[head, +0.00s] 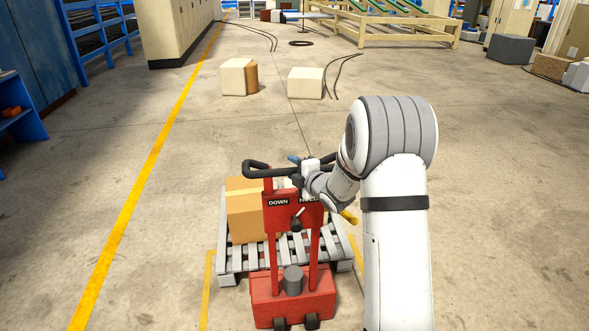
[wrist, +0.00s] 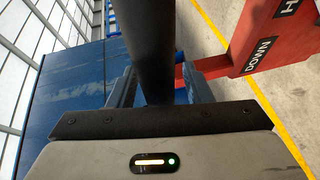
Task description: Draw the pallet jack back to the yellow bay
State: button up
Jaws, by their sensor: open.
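The red pallet jack (head: 265,287) stands upright at the bottom middle of the head view, with a plate marked DOWN and a black looped handle (head: 256,168) on top. My gripper (head: 308,168) is open at the handle. In the wrist view a thick black bar (wrist: 152,40) of the handle runs between the fingers of my gripper (wrist: 155,88); whether they touch it I cannot tell. The jack's red plate (wrist: 265,45) shows at the right. Short yellow floor lines (head: 207,285) flank the jack and may mark the yellow bay; my arm hides part of the right one.
A grey pallet (head: 232,262) with cardboard boxes (head: 243,222) sits just beyond the jack. A long yellow line (head: 140,190) runs along the left, beside blue cabinets. Floor between is clear.

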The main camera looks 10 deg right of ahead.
jog(key=shift+c, duration=0.3)
grip_shut()
